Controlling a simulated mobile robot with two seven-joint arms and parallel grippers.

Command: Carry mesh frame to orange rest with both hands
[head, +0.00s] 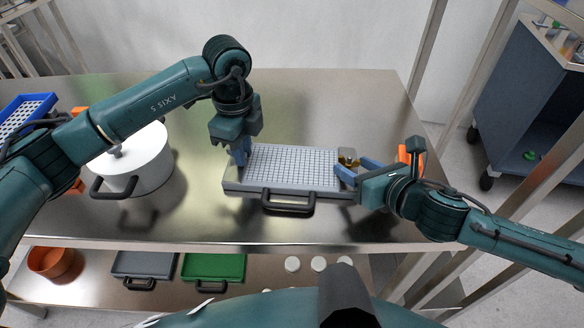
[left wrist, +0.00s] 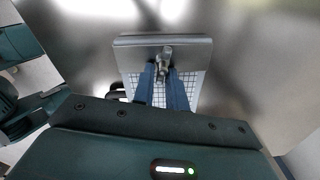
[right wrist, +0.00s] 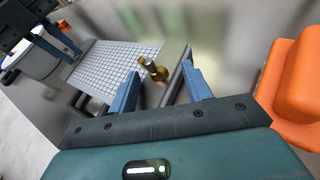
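The mesh frame (head: 290,165), a grey tray-like frame with a white grid and a black front handle, lies flat on the steel table. My left gripper (head: 241,158) points down at its left end; in the left wrist view its fingers (left wrist: 162,72) are close together on a metal knob there. My right gripper (head: 350,170) is at the right end. In the right wrist view its fingers (right wrist: 163,82) are spread either side of a brass knob (right wrist: 153,68), with gaps showing. An orange block (right wrist: 296,80), possibly the orange rest, stands at the right, partly hidden in the head view (head: 404,153).
A white lidded pot (head: 140,165) stands left, with orange parts (head: 78,112) and a blue perforated tray (head: 24,115) beyond it. The table behind the frame is clear. A lower shelf holds a green tray (head: 214,267), a grey tray (head: 143,264) and an orange bowl (head: 55,262).

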